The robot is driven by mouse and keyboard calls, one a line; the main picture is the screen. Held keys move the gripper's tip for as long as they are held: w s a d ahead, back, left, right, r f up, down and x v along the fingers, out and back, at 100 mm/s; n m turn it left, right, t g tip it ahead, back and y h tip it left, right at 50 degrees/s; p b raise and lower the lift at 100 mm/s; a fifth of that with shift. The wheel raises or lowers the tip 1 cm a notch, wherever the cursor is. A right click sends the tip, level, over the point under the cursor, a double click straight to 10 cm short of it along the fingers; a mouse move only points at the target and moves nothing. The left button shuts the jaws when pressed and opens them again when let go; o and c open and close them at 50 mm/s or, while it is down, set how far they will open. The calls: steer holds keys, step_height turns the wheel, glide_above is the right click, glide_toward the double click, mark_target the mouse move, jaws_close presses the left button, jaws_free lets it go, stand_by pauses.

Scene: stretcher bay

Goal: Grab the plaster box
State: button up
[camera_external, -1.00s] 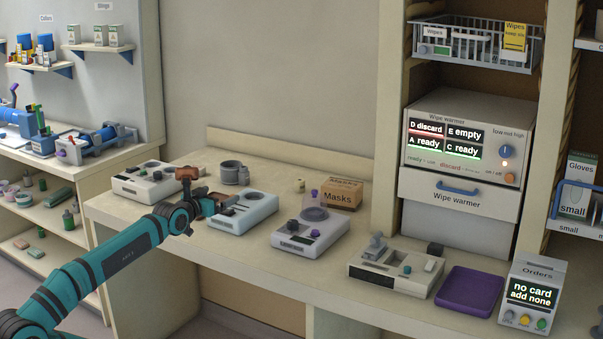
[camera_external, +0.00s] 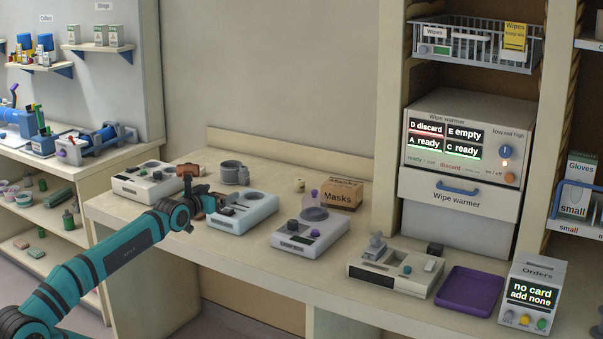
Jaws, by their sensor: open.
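I cannot make out any box marked as plaster in this view. The box on the counter that I can read is a brown masks box (camera_external: 342,194), standing at the back behind a white device. My gripper (camera_external: 220,203) is small in the picture, over the left part of the counter beside a pale blue device (camera_external: 243,212). No object shows between its fingers, and it is well to the left of the masks box. The arm hides part of the counter's left front.
A grey pot (camera_external: 231,172) stands behind. Small sling boxes (camera_external: 99,36) sit on the left wall shelf.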

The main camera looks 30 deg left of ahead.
steer(key=w+a+r+n+g+y, duration=0.15)
steer(key=w+a+r, duration=0.25)
steer(key=w, duration=0.4)
steer(key=w+a+r+m+g+y, duration=0.15)
steer(key=w+a+r, duration=0.25)
steer(key=w, duration=0.4)
steer(key=n+g+h, duration=0.2)
steer(key=n+g, duration=0.1)
steer(key=g, duration=0.8)
glide_above(196, 168)
steer(key=s, duration=0.2)
steer(key=f, duration=2.1)
steer(key=shift+w+d+f, duration=0.1)
steer(key=shift+d+f, duration=0.2)
steer(key=shift+x, duration=2.95)
steer(key=shift+w+a, duration=0.15)
steer(key=shift+a, duration=0.05)
steer(key=c, duration=1)
